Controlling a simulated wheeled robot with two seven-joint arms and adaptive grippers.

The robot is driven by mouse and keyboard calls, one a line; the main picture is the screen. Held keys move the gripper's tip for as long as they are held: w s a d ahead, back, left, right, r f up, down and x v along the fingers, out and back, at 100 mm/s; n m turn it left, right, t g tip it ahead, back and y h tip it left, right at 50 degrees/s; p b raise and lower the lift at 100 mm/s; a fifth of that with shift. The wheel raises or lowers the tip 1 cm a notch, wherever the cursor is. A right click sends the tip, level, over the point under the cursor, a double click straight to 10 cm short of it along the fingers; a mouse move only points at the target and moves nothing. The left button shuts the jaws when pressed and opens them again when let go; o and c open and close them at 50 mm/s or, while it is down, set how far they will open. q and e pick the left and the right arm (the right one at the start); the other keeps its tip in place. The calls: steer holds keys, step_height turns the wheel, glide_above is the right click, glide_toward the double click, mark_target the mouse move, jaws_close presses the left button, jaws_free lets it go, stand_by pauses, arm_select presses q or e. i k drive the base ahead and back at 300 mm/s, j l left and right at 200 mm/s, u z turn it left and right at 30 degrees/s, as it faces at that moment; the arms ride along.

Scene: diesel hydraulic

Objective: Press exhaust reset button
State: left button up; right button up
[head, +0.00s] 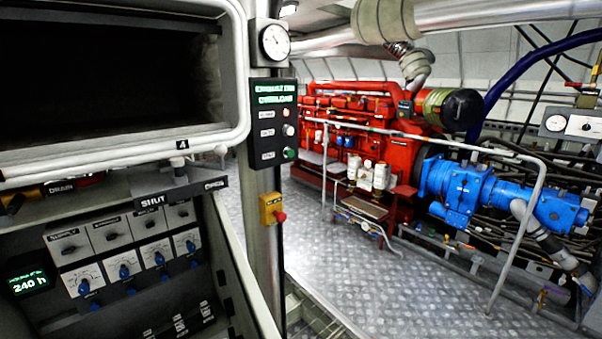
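A narrow black control panel (263,142) is fixed to a grey post left of the picture's middle. Its lit green display (273,93) shows two lines; the lower seems to read "OVERLOAD" and the upper is hard to read. Below it are a dark reddish button (287,113), a whitish button (288,130) and a green button (290,153), one above another. Their small labels are too blurred to read, so I cannot tell which is the exhaust reset. Neither of my grippers shows in the head view.
A round gauge (276,42) sits above the panel, and a yellow box with a red button (280,216) below it. A switch console (120,240) and large open-fronted housing (105,85) fill the left. A grey railing (526,235) fronts the red engine (375,145). Metal floor (345,265) is clear.

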mark_target(132, 291)
steer(key=u, duration=1.3)
